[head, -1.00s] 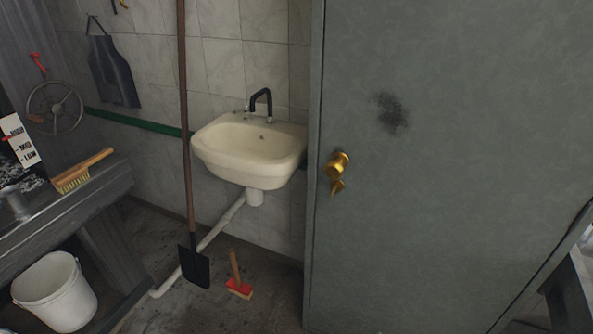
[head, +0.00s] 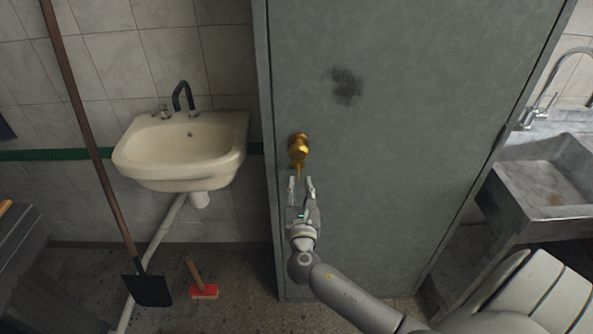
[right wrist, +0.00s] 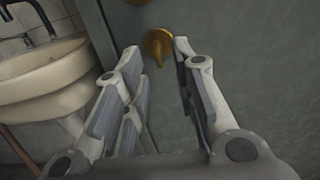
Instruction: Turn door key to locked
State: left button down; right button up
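The grey door (head: 400,130) stands upright and carries a round brass knob (head: 298,148) near its left edge. Just below the knob is the brass door key (head: 299,168), partly hidden by the knob; it also shows in the right wrist view (right wrist: 158,45). My right gripper (head: 301,182) is open, with its fingers pointing up at the key from below. In the right wrist view the key is ahead of the gap between the fingertips, and nothing is held between them. My left gripper is not in view.
A cream sink (head: 182,150) hangs on the tiled wall left of the door. A long-handled shovel (head: 147,288) leans there, and a red brush (head: 203,291) is on the floor. A stone basin (head: 550,185) stands to the right.

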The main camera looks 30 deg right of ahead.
jog(key=x, duration=0.6)
jog(key=shift+w+p, duration=0.3)
jog(key=shift+w, duration=0.1)
grip_shut()
